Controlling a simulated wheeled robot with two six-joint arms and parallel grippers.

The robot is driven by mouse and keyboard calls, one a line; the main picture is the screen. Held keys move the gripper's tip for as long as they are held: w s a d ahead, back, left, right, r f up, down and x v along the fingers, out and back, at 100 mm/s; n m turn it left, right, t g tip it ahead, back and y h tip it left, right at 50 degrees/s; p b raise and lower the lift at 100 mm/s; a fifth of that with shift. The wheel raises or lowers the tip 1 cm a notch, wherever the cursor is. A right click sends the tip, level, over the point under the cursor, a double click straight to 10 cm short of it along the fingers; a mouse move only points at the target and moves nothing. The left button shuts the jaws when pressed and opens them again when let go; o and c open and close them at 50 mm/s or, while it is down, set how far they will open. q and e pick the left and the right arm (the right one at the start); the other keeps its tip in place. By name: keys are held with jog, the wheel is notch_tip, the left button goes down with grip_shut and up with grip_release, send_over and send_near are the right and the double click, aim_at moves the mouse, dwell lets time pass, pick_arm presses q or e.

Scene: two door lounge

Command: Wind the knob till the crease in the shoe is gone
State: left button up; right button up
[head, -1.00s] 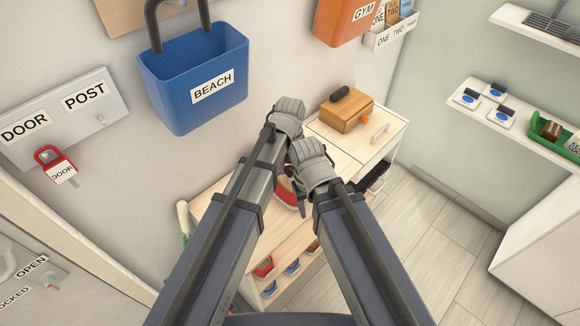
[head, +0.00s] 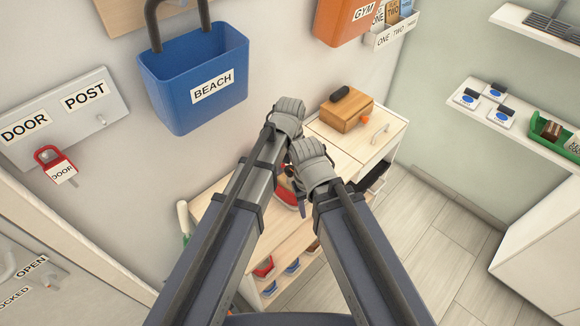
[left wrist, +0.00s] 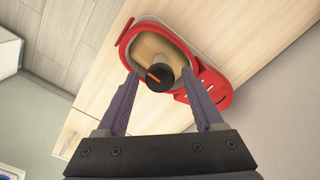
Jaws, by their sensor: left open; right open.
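The red shoe (head: 287,196) lies on the light wooden bench top, mostly hidden by my arms in the head view. In the left wrist view the shoe (left wrist: 213,90) shows from above, with a pale wooden form inside its opening. The dark round knob (left wrist: 160,80), with an orange mark, stands up at the opening. My left gripper (left wrist: 160,72) is open, with one finger on each side of the knob and gaps visible. My right gripper (head: 303,208) is open beside the shoe, its fingers largely hidden. I cannot make out a crease.
A wooden box with a dark top piece (head: 346,109) stands on the bench's far end. Small shoes (head: 264,267) sit on the shelf below. A blue BEACH bin (head: 195,85) hangs on the wall left of my arms. Floor on the right is clear.

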aim_at(290, 169)
pick_arm(q)
jog(key=shift+r, duration=0.1)
notch_tip(290, 169, up, 8)
jog(key=p, duration=0.8)
jog(key=shift+f, duration=0.2)
jog(key=s+a+f+m+b, duration=0.1)
jog(key=s+a, duration=0.2)
jog(key=s, duration=0.4)
jog(key=s+a+f+m+y+b, duration=0.1)
jog(key=s+a+m+b, duration=0.1)
jog(key=s, duration=0.5)
jog(key=shift+s+a+f, duration=0.15)
jog(key=shift+a+f, duration=0.2)
jog(key=shift+a, duration=0.25)
